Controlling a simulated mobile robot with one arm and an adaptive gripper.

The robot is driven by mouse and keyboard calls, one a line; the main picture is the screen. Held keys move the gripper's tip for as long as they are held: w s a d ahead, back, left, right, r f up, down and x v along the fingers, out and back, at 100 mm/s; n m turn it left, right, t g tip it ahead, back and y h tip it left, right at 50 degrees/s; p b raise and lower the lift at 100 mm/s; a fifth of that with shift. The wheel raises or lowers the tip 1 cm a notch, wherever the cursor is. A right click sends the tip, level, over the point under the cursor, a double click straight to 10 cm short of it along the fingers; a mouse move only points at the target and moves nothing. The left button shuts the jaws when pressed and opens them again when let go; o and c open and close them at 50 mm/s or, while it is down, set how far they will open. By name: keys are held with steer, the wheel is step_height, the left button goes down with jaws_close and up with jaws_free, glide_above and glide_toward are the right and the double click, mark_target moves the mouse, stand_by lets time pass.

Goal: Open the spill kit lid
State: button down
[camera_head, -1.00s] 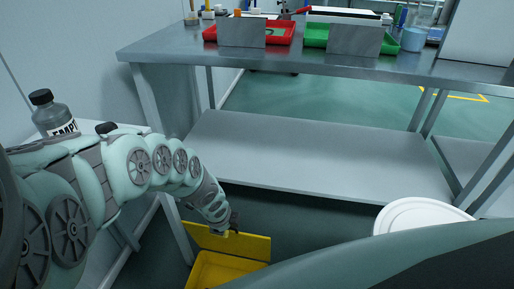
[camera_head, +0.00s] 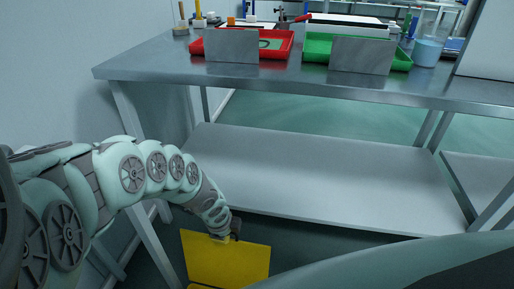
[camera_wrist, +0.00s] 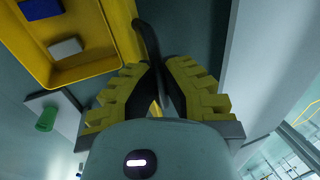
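The spill kit's yellow lid (camera_head: 228,262) stands raised at the bottom of the head view, its broad face toward the camera. My gripper (camera_head: 234,228) is at the lid's upper edge. In the wrist view the open yellow bin (camera_wrist: 62,84) is at upper left, with a blue item (camera_wrist: 40,8) and a white item (camera_wrist: 66,48) inside. A dark curved handle (camera_wrist: 149,42) runs down between the fingers of my gripper (camera_wrist: 158,72), which look closed around it. The contact itself is partly hidden in shadow. The bin is mostly out of the head view.
A steel table (camera_head: 280,82) with a lower shelf (camera_head: 310,178) stands just behind the lid. A red tray (camera_head: 276,50) and a green tray (camera_head: 400,60) sit on top. A table leg (camera_head: 145,180) stands close to my arm.

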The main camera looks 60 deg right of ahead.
steer(key=shift+w+d+r, duration=0.1)
steer(key=c, duration=1.2)
jaws_free()
steer(key=shift+w+d, duration=0.15)
steer(key=shift+o, duration=0.7)
